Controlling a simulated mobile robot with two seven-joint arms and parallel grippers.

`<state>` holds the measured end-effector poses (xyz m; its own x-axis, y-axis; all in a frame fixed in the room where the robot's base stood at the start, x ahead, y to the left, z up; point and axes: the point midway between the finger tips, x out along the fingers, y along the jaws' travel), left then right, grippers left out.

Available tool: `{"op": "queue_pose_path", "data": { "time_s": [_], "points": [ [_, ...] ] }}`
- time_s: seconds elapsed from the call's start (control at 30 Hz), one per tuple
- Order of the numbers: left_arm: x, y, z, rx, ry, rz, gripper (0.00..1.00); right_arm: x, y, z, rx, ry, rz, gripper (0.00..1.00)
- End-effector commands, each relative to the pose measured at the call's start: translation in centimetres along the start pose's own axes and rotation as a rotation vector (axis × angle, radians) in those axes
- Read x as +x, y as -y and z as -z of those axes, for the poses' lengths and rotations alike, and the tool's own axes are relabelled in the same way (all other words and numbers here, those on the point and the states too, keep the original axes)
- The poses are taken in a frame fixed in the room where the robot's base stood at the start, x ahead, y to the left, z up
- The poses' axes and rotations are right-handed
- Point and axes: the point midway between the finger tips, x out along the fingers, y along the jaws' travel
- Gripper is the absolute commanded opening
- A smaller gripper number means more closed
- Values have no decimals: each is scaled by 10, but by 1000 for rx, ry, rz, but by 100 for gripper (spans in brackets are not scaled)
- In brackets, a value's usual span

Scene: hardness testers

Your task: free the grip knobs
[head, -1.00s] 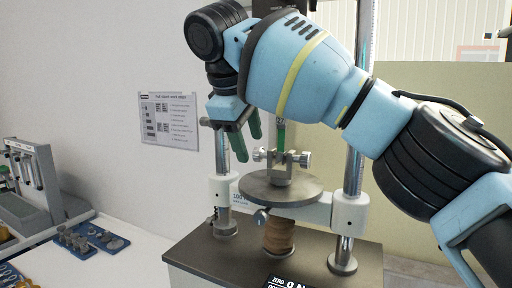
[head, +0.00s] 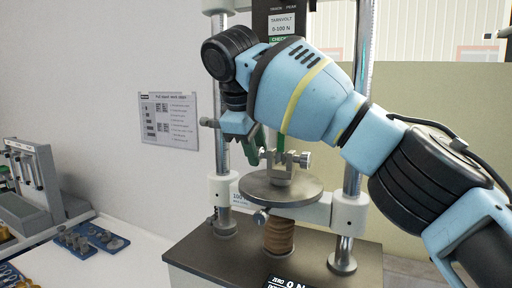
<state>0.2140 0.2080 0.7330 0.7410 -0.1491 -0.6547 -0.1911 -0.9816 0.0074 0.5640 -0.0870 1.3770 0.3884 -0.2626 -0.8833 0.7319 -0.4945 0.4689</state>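The lower grip (head: 284,166) stands on the round plate (head: 281,189) of the test stand. Its right grip knob (head: 304,159) shows clearly; its left knob is mostly hidden behind green fingers. A thin green strip (head: 283,119) runs up from this grip. My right gripper (head: 260,157) points down with its green fingertips at the left knob. I cannot tell whether they touch it or have shut on it. My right arm hides the upper grip and its knobs. My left gripper is out of view.
Two metal columns (head: 347,205) flank the grip. A display (head: 287,282) is at the stand's front. A grey rack (head: 38,185) and blue trays of small parts (head: 108,238) lie on the white table at left. A printed sheet (head: 169,120) hangs on the wall.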

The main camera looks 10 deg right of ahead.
Motion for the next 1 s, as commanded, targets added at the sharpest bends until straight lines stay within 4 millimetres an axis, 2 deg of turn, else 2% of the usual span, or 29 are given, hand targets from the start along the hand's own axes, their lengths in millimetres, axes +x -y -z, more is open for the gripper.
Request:
{"op": "queue_pose_path", "data": {
  "time_s": [0.03,0.13,0.17,0.57,1.0],
  "points": [
    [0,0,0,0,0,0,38,0,0,0,0,0,-1,20],
    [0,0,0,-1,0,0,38,0,0,0,0,0,-1,7],
    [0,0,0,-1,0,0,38,0,0,0,0,0,-1,6],
    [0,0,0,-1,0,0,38,1,2,0,-2,0,-96,5],
    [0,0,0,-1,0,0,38,2,9,0,-2,-1,-416,5]
  ]
}}
